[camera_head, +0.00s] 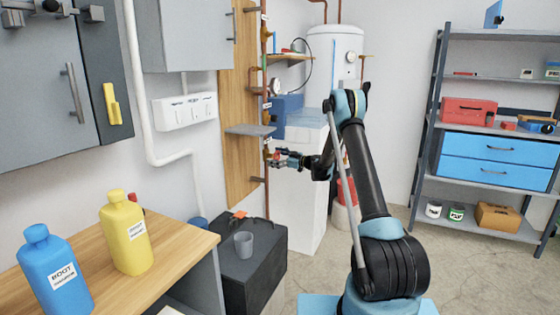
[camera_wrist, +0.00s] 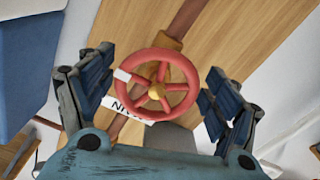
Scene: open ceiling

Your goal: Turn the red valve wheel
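The red valve wheel (camera_wrist: 189,103) fills the middle of the wrist view, with spokes and a brass hub (camera_wrist: 156,91). It sits on a copper pipe (camera_wrist: 187,20) against a wooden board. My gripper (camera_wrist: 158,98) is open, with one finger on each side of the wheel and a visible gap to the rim on both sides. In the head view my gripper (camera_head: 274,158) reaches to the pipe beside the wooden board, and a small red part of the wheel (camera_head: 276,154) shows there, mostly hidden by the fingers. A white label lies partly behind the wheel.
A grey shelf (camera_head: 250,130) juts from the board just above my gripper. A blue box (camera_head: 287,106) stands close behind. A dark cabinet (camera_head: 260,275) with a grey cup (camera_head: 243,243) is below. A shelving rack (camera_head: 490,132) stands at the right, with bare floor before it.

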